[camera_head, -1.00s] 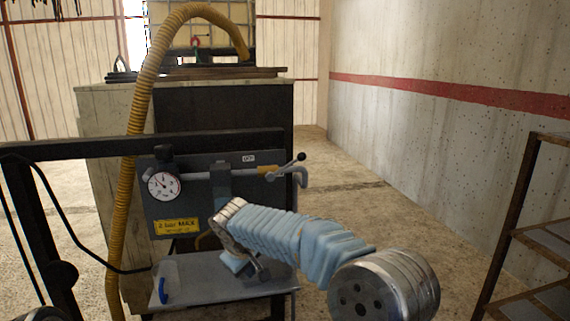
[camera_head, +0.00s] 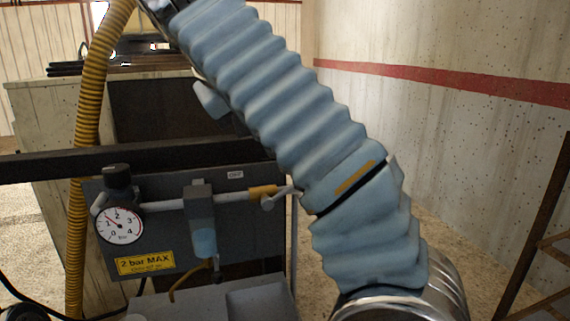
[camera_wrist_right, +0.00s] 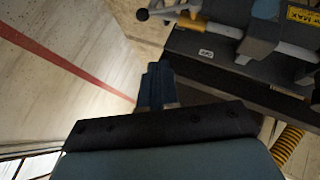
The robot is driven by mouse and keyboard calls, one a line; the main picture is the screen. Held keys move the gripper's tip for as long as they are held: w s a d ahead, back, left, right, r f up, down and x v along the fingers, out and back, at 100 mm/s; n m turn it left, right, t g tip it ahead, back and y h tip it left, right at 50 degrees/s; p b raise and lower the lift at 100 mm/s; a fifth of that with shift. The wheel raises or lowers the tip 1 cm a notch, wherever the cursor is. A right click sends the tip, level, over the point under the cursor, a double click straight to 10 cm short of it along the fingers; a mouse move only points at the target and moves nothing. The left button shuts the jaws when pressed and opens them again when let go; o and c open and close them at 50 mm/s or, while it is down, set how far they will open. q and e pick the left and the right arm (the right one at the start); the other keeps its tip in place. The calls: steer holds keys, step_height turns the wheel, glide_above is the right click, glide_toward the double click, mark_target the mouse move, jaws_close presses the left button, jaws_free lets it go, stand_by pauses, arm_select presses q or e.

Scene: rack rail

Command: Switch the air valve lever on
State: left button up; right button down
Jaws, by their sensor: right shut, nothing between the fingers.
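The air valve (camera_head: 263,192) has a yellow body on a grey pipe, on a dark panel by an OFF label (camera_head: 235,174). Its lever (camera_head: 283,192) runs right and slightly up, and its far end is hidden behind my right arm in the head view. In the right wrist view the lever's dark ball end (camera_wrist_right: 143,14) shows at the top, and the OFF label (camera_wrist_right: 206,53) below it. My right gripper (camera_wrist_right: 156,68) is shut and empty, apart from the lever, with its fingertips below the ball in the picture. My left gripper is not in view.
A pressure gauge (camera_head: 119,225) and a yellow "2 bar MAX" plate (camera_head: 145,263) are on the panel's left. A dark rail (camera_head: 60,165) crosses behind the panel. A yellow hose (camera_head: 88,110) hangs at left. A shelf frame (camera_head: 545,235) stands at right.

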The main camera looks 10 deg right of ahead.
steer(key=x, duration=0.9)
steer(key=shift+w+d+f, duration=0.1)
steer(key=shift+d+f, duration=0.05)
steer(key=shift+f, duration=0.05)
arm_select(q)
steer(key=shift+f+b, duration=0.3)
steer(key=shift+b, duration=0.05)
arm_select(e)
steer(key=shift+s+d+f, duration=0.2)
steer(key=shift+d+f, duration=0.3)
steer(key=shift+f, duration=0.4)
steer(key=shift+s+d+f, duration=0.15)
steer(key=shift+d+f, duration=0.35)
steer(key=shift+f, duration=0.35)
steer(key=shift+d, duration=0.1)
